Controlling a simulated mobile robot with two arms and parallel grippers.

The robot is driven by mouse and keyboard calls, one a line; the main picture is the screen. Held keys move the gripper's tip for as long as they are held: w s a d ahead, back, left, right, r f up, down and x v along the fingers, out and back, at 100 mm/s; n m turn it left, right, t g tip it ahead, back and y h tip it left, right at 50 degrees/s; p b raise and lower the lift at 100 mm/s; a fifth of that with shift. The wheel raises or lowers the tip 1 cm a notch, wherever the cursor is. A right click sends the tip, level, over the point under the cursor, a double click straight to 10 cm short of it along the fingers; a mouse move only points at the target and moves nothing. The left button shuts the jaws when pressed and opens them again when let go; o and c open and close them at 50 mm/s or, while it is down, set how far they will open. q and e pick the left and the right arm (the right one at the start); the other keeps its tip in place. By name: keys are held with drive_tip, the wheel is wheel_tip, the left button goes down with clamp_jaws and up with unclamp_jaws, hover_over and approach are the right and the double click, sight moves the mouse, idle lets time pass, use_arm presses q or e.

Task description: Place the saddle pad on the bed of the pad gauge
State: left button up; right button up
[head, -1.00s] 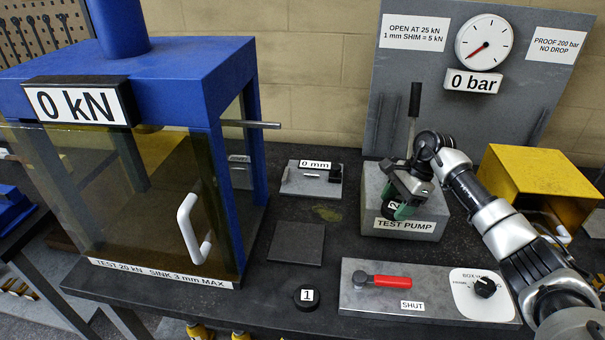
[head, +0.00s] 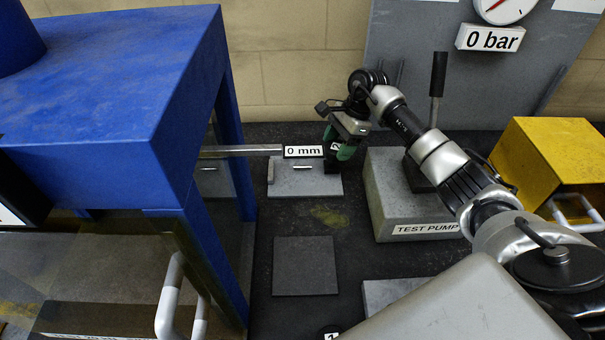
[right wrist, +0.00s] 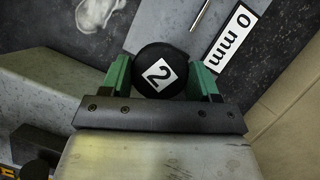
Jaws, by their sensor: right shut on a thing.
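The pad gauge (head: 315,186) is a grey plate with a "0 mm" sign (head: 303,151) and a thin metal rod, on the bench in the head view. My right gripper (head: 340,146) is over the gauge's right end, its green fingers shut on a black round saddle pad marked 2 (right wrist: 160,72). In the right wrist view the pad sits between both fingers with its label facing the camera. The gauge sign also shows there (right wrist: 232,40). The pad hides part of the gauge, and I cannot tell how high it is above the bed. My left gripper is out of view.
The blue press frame (head: 110,80) stands on the left, with a metal bar reaching towards the gauge. The test pump (head: 390,200) is right of the gauge, with a yellow box (head: 545,165) beyond. A dark square plate (head: 305,265) lies in front. Another pad marked 1 (head: 328,332) is at the bottom edge.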

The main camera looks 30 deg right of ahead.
hover_over(301, 187)
drive_tip(key=d, duration=0.2)
drive_tip(key=f, duration=0.4)
drive_tip(key=shift+a+f, duration=0.2)
drive_tip(key=shift+f, duration=0.15)
drive_tip(key=shift+a+f, duration=0.15)
wheel_tip(301, 187, down, 3)
drive_tip(key=shift+f+b, duration=0.15)
drive_tip(key=shift+b, duration=0.65)
drive_tip(key=shift+f, duration=0.35)
drive_tip(key=shift+f, duration=0.1)
drive_tip(key=o, duration=1)
